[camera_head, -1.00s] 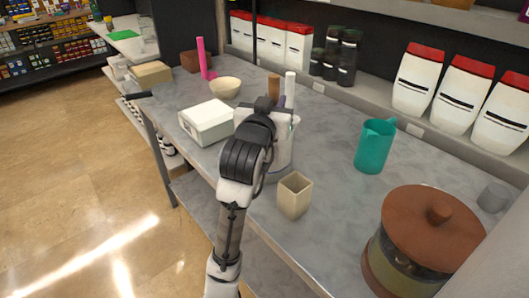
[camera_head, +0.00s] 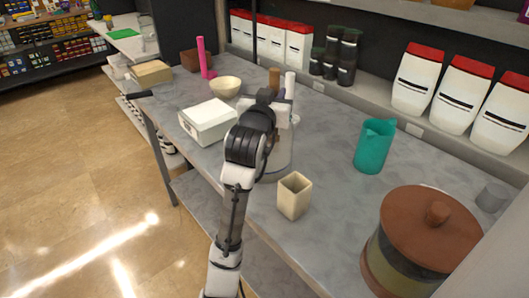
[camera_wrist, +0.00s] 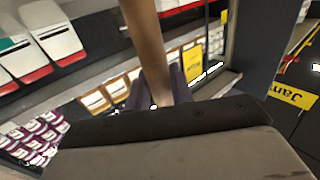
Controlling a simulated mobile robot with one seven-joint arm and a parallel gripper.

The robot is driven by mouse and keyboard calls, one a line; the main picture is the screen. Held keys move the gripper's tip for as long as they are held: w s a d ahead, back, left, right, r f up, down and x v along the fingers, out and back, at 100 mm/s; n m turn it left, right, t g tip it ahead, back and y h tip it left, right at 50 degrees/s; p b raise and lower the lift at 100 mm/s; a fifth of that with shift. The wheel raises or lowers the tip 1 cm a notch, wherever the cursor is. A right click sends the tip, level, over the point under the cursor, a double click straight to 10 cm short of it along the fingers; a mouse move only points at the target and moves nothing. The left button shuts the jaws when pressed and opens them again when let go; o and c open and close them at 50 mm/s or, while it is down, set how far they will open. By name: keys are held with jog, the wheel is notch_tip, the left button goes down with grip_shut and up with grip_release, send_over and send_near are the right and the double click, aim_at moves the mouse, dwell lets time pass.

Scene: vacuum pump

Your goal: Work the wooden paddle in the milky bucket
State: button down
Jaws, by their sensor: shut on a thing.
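The brown wooden paddle (camera_head: 274,78) stands about upright, its top showing above my gripper (camera_head: 268,98). In the wrist view its round handle (camera_wrist: 147,45) runs between the fingers (camera_wrist: 158,92), and my gripper is shut on it. The milky bucket (camera_head: 284,152) stands on the grey table, mostly hidden behind my wrist and forearm. The paddle's lower end is out of sight, so its depth in the bucket cannot be seen. A white upright stick (camera_head: 290,84) shows just right of the paddle.
A white box (camera_head: 208,121) stands close left of the bucket, with a cream bowl (camera_head: 226,87) behind it. A beige square cup (camera_head: 294,196) is in front. A teal jug (camera_head: 374,147) and a lidded brown pot (camera_head: 425,240) stand right. The table between bucket and jug is clear.

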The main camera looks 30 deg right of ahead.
jog(key=shift+a, duration=0.1)
jog(key=shift+w+a, duration=0.65)
jog(key=shift+a, duration=0.2)
jog(key=shift+w+a, duration=0.65)
jog(key=shift+a, duration=0.15)
jog(key=v, duration=0.4)
jog(key=shift+s+d, duration=0.25)
jog(key=shift+s, duration=0.15)
jog(key=shift+s+d+p, duration=0.3)
jog(key=shift+s+d, duration=0.35)
jog(key=shift+d, duration=0.2)
jog(key=shift+s+d+p, duration=0.3)
jog(key=shift+s+d, duration=0.35)
jog(key=shift+d, duration=0.25)
jog(key=shift+w, duration=0.1)
